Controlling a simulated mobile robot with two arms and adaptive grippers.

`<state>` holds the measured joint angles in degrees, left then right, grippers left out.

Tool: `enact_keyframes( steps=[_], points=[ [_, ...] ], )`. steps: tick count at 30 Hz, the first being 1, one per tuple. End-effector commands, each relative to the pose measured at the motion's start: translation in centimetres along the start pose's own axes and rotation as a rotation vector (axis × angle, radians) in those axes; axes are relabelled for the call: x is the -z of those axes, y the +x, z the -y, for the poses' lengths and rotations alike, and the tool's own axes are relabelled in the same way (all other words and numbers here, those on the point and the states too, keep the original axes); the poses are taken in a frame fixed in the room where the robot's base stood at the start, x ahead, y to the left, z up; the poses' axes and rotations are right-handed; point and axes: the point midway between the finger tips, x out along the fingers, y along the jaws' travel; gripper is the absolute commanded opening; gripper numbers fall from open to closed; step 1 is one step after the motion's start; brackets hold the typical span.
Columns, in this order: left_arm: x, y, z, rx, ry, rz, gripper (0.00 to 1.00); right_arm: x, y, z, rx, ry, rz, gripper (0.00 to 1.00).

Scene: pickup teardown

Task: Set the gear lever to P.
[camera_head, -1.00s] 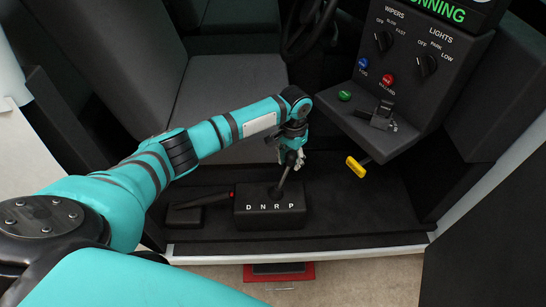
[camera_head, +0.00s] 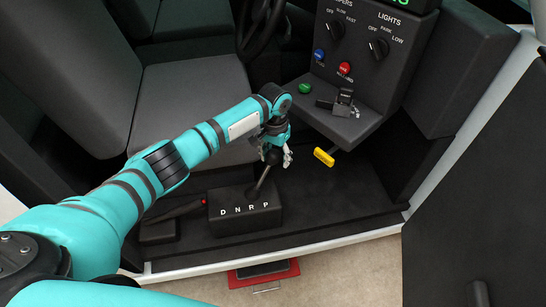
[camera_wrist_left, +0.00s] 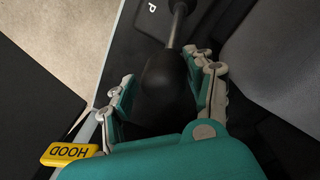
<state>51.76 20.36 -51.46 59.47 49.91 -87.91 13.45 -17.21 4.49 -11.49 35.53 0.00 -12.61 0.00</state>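The gear lever stands on a black box (camera_head: 245,216) lettered D N R P, on the cab floor. In the head view its stick (camera_head: 263,178) leans right, toward the P end. Its dark knob (camera_head: 273,157) is at my left gripper (camera_head: 278,152). In the left wrist view the knob (camera_wrist_left: 165,80) lies between the two spread fingers of my left gripper (camera_wrist_left: 163,75), with a gap visible on the left side. The fingers look open around it. The letter P (camera_wrist_left: 152,8) shows beside the stick. My right gripper is not in view.
A red-handled lever (camera_head: 188,210) lies just left of the gear box. The yellow HOOD handle (camera_head: 324,157) hangs to the right, below the console (camera_head: 350,120) with its knobs and buttons. The grey seat (camera_head: 185,105) is behind. A red tray (camera_head: 263,273) lies on the ground.

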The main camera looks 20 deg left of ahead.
Motion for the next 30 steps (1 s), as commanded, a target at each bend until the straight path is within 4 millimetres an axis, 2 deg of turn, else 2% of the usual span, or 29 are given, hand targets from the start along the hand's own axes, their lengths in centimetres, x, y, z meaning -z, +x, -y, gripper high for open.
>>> enact_keyframes(
  steps=[9,13,17,24,30],
  points=[
    [-0.2,0.2,0.2,0.005,-0.002,0.008,0.63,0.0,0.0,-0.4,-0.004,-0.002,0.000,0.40],
    [-0.2,-0.8,0.2,0.005,-0.001,0.006,0.63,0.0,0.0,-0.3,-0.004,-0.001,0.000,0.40],
    [-0.1,-3.1,0.2,0.006,0.000,0.004,0.63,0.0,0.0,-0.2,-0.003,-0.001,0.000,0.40],
    [0.1,-8.2,0.0,0.005,0.001,0.003,0.63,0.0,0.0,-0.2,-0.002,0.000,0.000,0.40],
    [0.1,-11.0,-0.2,0.005,0.001,0.004,0.63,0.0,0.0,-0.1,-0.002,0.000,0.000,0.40]
  ],
)
